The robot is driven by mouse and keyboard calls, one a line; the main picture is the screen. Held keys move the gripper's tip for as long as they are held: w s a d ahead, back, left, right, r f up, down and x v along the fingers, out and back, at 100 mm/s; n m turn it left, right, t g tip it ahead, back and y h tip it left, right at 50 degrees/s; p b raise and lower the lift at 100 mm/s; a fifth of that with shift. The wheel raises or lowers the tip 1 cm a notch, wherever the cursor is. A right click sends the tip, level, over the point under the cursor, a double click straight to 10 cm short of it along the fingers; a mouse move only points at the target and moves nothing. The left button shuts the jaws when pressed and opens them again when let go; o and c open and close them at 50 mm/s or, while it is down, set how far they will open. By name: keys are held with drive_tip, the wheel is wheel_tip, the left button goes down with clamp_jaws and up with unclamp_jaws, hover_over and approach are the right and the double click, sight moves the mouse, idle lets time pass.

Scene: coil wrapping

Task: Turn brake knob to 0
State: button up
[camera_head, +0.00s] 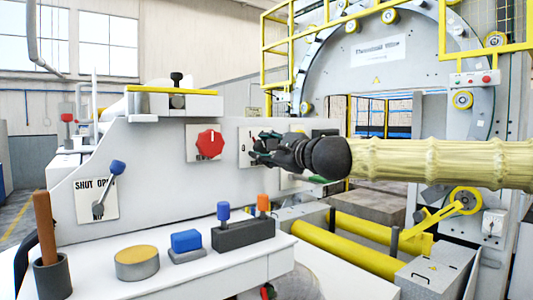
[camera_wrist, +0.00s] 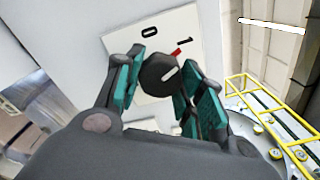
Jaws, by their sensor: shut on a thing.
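The brake knob (camera_wrist: 158,72) is a dark round knob on a white plate (camera_wrist: 147,22) marked 0 and 1, seen in the wrist view. A red pointer at its edge points toward the 1, and a pale mark shows on its face. My gripper (camera_wrist: 161,68) has one teal-lined finger on each side of the knob and is shut on it. In the head view my gripper (camera_head: 262,147) is at the plate (camera_head: 244,148) on the grey panel and hides the knob there.
A red knob (camera_head: 208,143) sits on the panel just left of my gripper. A blue-tipped lever (camera_head: 117,168) stands further left. Below is a white console ledge with a blue button (camera_head: 186,240), a yellow-topped button (camera_head: 137,262) and a small two-lever box (camera_head: 243,234). Yellow rollers (camera_head: 345,248) lie at lower right.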

drive_tip(key=n+b, duration=0.5)
drive_tip(key=n, duration=0.7)
drive_tip(key=shift+r+n, duration=0.1)
drive_tip(key=shift+n, duration=0.2)
idle(0.4)
drive_tip(key=o, duration=1)
drive_tip(key=shift+w, duration=0.1)
drive_tip(key=v, duration=1.2)
